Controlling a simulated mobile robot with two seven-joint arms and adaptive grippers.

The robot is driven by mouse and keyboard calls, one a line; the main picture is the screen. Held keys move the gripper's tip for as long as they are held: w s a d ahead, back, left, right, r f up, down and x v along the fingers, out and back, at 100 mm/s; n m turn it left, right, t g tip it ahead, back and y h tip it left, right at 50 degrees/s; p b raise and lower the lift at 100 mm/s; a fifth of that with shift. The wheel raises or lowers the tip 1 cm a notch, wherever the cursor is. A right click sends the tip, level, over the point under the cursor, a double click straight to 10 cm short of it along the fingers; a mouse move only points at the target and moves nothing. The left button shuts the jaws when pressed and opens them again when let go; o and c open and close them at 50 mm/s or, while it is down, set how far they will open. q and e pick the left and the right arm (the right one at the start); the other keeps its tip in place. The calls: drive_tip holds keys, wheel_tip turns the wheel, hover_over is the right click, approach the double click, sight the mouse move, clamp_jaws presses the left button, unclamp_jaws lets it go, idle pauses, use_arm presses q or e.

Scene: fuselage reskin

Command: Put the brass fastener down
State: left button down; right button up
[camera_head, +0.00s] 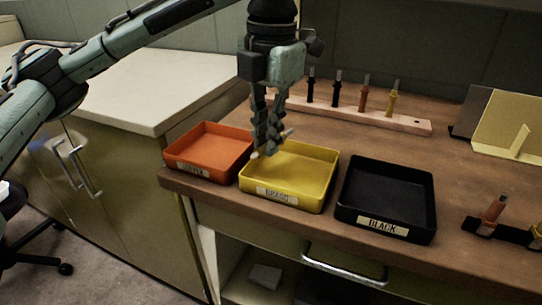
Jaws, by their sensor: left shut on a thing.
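My left gripper (266,147) points down above the back left part of the yellow tray (318,174), whose label reads BRASS. It is shut on the brass fastener, which is mostly hidden by the fingers. A small pale bit (288,132) shows at the right of the fingers and may be part of it. The visible floor of the yellow tray looks empty. My right gripper is not in view.
An orange tray (208,138) stands left of the yellow one and a black tray (424,190) labelled BLACK stands right. Behind them a wooden rack (420,126) holds several upright tools. More tools (490,215) stand at the right edge.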

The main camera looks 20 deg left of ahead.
sight(270, 173)
use_arm(q)
drive_tip(key=shift+w+d+f, duration=0.2)
drive_tip(key=shift+d+f, duration=0.05)
drive_tip(key=shift+f, duration=2)
drive_tip(key=c, duration=1.9)
unclamp_jaws()
drive_tip(key=shift+o, duration=0.2)
wheel_tip(270, 173, up, 12)
drive_tip(key=shift+s+d, duration=0.15)
drive_tip(key=shift+d, duration=0.2)
